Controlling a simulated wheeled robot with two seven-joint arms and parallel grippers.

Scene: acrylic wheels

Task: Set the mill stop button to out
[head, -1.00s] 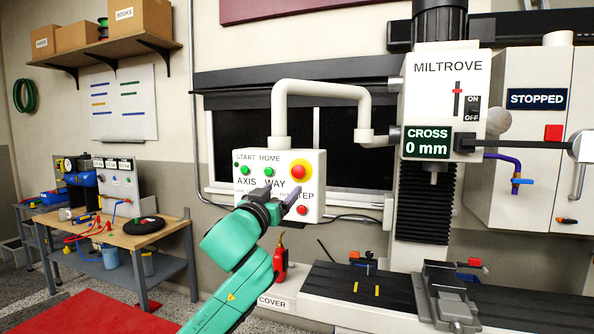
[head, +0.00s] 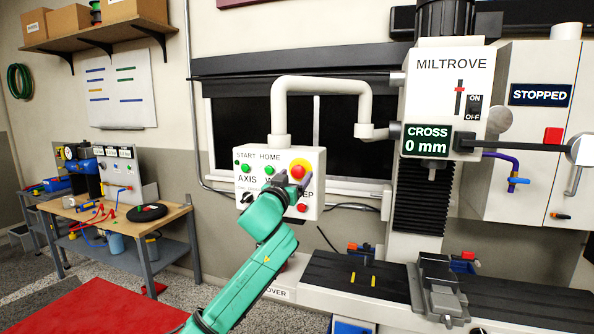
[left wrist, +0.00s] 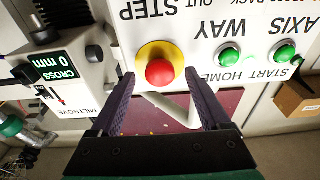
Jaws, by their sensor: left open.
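The stop button (head: 298,171) is a red mushroom head on a yellow ring, at the upper right of the white control box (head: 262,207). In the left wrist view the red button (left wrist: 160,72) shows upside down, between and beyond the fingertips. My left gripper (head: 288,180) is open in front of the box, just below and left of the button. In the left wrist view its dark fingers (left wrist: 160,88) stand apart on both sides of the button; I cannot tell whether they touch it. My right gripper is not in view.
Green buttons (head: 245,169) and a smaller red button (head: 302,208) sit close by on the box. A grey pipe (head: 322,86) arches above it. The mill table (head: 338,277) with a vise (head: 440,285) lies at lower right. A workbench (head: 125,228) stands at left.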

